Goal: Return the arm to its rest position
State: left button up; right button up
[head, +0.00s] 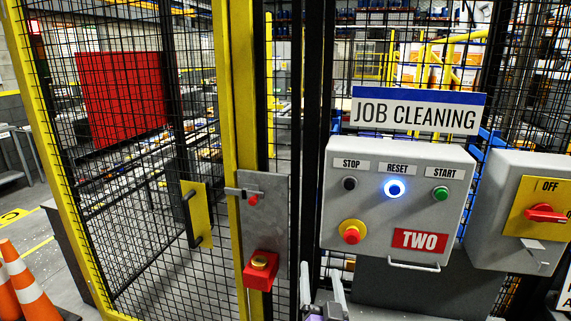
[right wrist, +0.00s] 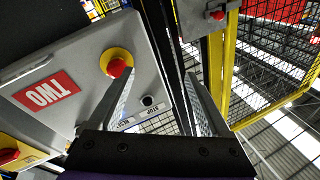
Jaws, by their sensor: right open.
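My right gripper (head: 321,280) shows at the bottom edge of the head view, with its two pale fingers pointing up below the grey control box (head: 340,210). In the right wrist view the gripper (right wrist: 158,85) has its fingers wide apart with nothing between them. The box's red emergency button on a yellow ring (right wrist: 117,67) lies left of the fingers there, and its lower part is partly behind the left finger. In the head view the reset button (head: 395,188) glows blue, between a black stop button (head: 349,183) and a green start button (head: 440,193). My left gripper is out of view.
A yellow-framed mesh fence (head: 232,130) and door latch plate (head: 262,200) with a red box (head: 260,270) stand left of the control box. A grey switch box (head: 500,215) with a red handle is at right. Orange cones (head: 28,285) stand at lower left.

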jog(key=s+d+f+n+g+p, duration=0.1)
jog(key=s+d+f+n+g, duration=0.1)
jog(key=s+d+f+g, duration=0.2)
jog(key=s+d+f+n+g, duration=0.2)
jog(key=s+d+f+g, duration=0.3)
jog(key=s+f+g, duration=0.5)
jog(key=s+f, duration=0.5)
jog(key=s, duration=0.6)
jog(key=shift+s+d+n+g+p, duration=0.15)
jog(key=shift+s+n+g+p, duration=0.1)
jog(key=shift+n+g+p, duration=0.1)
dwell(1.6)
